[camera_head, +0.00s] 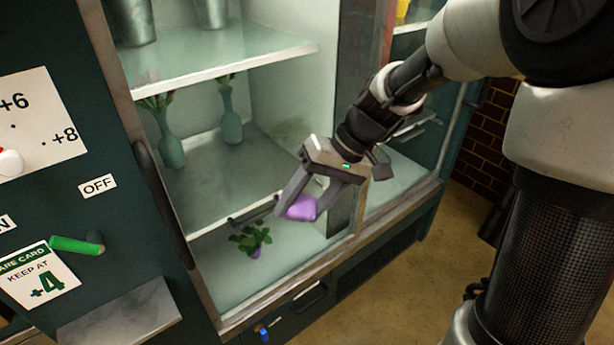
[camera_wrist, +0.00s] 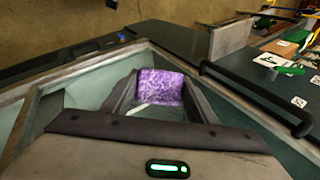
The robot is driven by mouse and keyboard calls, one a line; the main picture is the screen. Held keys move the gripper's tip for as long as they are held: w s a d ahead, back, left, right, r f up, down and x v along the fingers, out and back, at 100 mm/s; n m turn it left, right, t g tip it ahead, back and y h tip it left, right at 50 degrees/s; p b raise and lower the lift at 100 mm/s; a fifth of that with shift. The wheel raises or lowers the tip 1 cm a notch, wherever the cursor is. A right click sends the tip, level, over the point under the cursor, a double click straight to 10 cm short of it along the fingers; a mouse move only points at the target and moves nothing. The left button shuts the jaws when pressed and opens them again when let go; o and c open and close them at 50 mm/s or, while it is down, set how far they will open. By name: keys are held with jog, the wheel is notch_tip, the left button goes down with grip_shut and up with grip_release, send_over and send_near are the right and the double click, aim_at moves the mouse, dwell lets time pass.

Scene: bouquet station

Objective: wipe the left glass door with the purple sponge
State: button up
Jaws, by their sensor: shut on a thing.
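The purple sponge (camera_head: 300,207) is held between the two fingers of my gripper (camera_head: 302,203), which is shut on it. In the wrist view the sponge (camera_wrist: 160,88) fills the space between the fingertips. My gripper is in front of the lower right part of the left glass door (camera_head: 290,283). I cannot tell whether the sponge touches the glass. A faint greenish smudge (camera_head: 288,130) shows above the gripper, near the pane's upper right area. The door's dark upright handle (camera_head: 160,200) is at its left edge.
A dark panel with signs and a green marker-like thing (camera_head: 76,245) stands at the left. A brick wall (camera_head: 497,115) and open floor are at the right.

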jog(key=r+t+y, duration=0.1)
jog(key=w+a+r+t+y+b, duration=0.1)
jog(key=y, duration=0.1)
jog(key=shift+w+r+t, duration=0.2)
jog(key=shift+w+t, duration=0.05)
jog(key=shift+t, duration=0.15)
jog(key=w+r+t+y, duration=0.1)
jog(key=t, duration=0.1)
jog(key=w+d+r+t+y+b, duration=0.1)
jog(key=t, duration=0.1)
jog(key=shift+w+r+m, duration=0.1)
jog(key=shift+r+m, duration=0.05)
jog(key=shift+m, duration=0.25)
jog(key=shift+w+d+r+t+b, duration=0.3)
jog(key=shift+w+t, duration=0.05)
jog(key=shift+t, duration=0.05)
jog(key=w+a, duration=0.2)
jog(key=w, duration=0.1)
jog(key=w+a+p, duration=0.1)
jog(key=w, duration=0.1)
jog(key=shift+a, duration=0.15)
jog(key=shift+w+a+b, duration=0.55)
jog(key=shift+w, duration=0.2)
